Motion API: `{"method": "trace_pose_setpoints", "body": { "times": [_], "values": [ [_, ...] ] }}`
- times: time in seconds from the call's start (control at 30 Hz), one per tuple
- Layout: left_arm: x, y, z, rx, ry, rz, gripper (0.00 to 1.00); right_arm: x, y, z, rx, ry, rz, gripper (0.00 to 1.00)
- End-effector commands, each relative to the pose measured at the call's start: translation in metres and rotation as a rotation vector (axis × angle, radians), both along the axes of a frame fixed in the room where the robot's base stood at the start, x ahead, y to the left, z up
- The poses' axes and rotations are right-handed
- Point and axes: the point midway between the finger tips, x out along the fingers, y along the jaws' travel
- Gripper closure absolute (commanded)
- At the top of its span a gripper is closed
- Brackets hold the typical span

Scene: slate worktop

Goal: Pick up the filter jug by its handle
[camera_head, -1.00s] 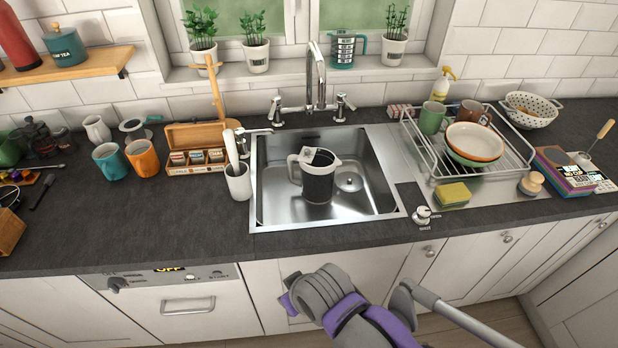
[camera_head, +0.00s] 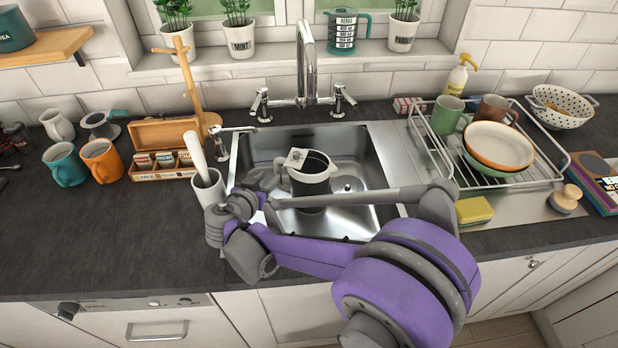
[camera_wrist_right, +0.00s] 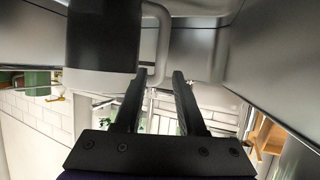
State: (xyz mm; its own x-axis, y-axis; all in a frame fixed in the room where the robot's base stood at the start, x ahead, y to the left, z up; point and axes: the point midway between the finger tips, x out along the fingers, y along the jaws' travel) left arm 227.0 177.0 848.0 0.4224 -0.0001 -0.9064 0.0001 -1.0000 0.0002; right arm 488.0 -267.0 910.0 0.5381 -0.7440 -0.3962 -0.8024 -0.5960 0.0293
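The filter jug (camera_head: 309,184), dark grey with a pale rim and pale handle, stands upright in the sink. Its handle (camera_head: 281,174) points left. My right arm reaches across in front of the sink. My right gripper (camera_head: 264,181) is just left of the handle, small and partly hidden by its own wrist. In the right wrist view, which is upside down, the two dark fingers (camera_wrist_right: 160,76) are apart. The handle (camera_wrist_right: 163,40) shows at the gap between their tips, and the jug body (camera_wrist_right: 103,38) is to the left. I see no grip on it. My left gripper is out of view.
The steel sink (camera_head: 366,160) has a tall tap (camera_head: 306,62) behind it. A white utensil pot (camera_head: 207,188) stands close to my right gripper on the left. A dish rack (camera_head: 545,183) with bowls and mugs is to the right. The left worktop front is clear.

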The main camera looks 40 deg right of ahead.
Motion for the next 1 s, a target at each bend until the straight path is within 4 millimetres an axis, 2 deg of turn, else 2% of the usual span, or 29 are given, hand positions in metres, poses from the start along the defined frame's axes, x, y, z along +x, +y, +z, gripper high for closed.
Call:
{"method": "trace_pose_setpoints", "body": {
  "times": [0.13,0.43,0.7,0.97,1.0],
  "values": [
    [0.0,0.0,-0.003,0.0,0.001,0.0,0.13,0.005,-0.001,-0.007,0.004,-0.033,-0.012,0.6],
    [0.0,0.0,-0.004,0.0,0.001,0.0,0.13,0.019,-0.023,-0.016,0.005,-0.033,-0.014,0.6],
    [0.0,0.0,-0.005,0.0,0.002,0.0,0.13,0.039,-0.052,-0.031,0.005,-0.032,-0.013,0.6],
    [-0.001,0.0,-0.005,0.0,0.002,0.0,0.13,0.042,-0.055,-0.033,0.005,-0.032,-0.011,0.6],
    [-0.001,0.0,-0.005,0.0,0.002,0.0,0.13,0.042,-0.055,-0.033,0.005,-0.032,-0.011,0.68]
  ]
}}
